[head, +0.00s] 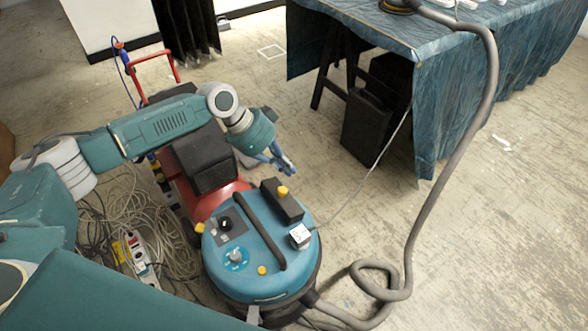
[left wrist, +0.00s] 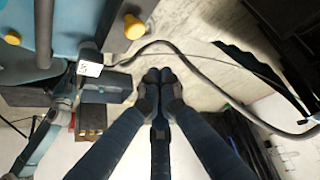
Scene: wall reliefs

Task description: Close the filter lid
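The vacuum cleaner (head: 262,262) has a round teal top and stands on the floor. A black rectangular part with a yellow knob (head: 282,190), which looks like the filter lid (head: 288,208), is at the top's far right edge. I cannot tell how far it is raised. In the left wrist view the black part (left wrist: 116,38) and its yellow knob (left wrist: 133,27) show at the upper left. My left gripper (head: 289,168) is above and beyond the lid, apart from it. Its fingertips (left wrist: 160,78) are together with nothing between them. My right gripper is out of view.
A grey hose (head: 412,230) rises to the blue-draped table (head: 440,85). Tangled cables and a power strip (head: 138,255) lie left. Floor right of the hose is mostly clear.

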